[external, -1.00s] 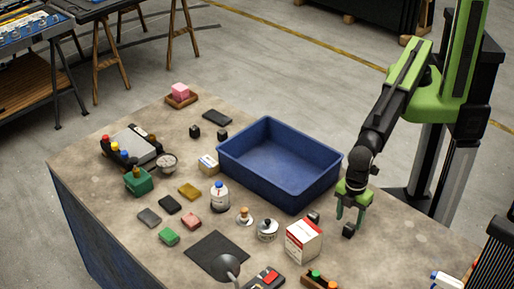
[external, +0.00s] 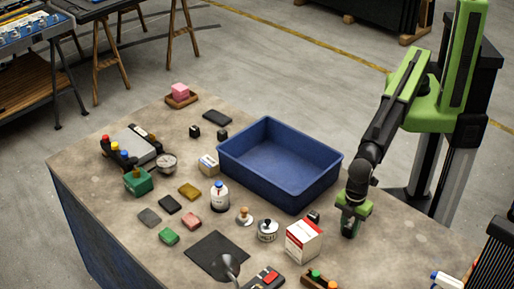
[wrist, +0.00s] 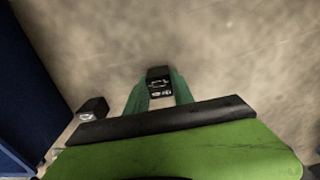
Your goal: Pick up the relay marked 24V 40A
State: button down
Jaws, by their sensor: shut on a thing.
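A small black relay (wrist: 159,74) sits between the two green fingers of my gripper (wrist: 160,90) in the wrist view. It has pale markings on its top face, too small to read with certainty. In the external view my gripper (external: 350,228) is low over the table, right of the blue bin, and mostly hides this relay. My gripper is shut on the relay. A second black relay (external: 313,216) stands on the table to the left, close to the bin. It also shows in the wrist view (wrist: 95,106), with a pale mark.
The blue bin (external: 240,170) stands left of my gripper. A red-and-white carton (external: 303,240) is close in front. The table right of my gripper is clear.

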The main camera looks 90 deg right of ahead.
aim_at(349, 226)
jog(key=shift+r+p, duration=0.65)
notch_tip(349, 226, up, 4)
jog(key=p, duration=0.4)
jog(key=shift+d, duration=0.1)
jog(key=w+d+r+p, duration=0.5)
jog(key=d, duration=0.5)
jog(key=shift+d+r+p, duration=0.15)
jog(key=shift+r+p, duration=0.2)
jog(key=shift+w, duration=0.1)
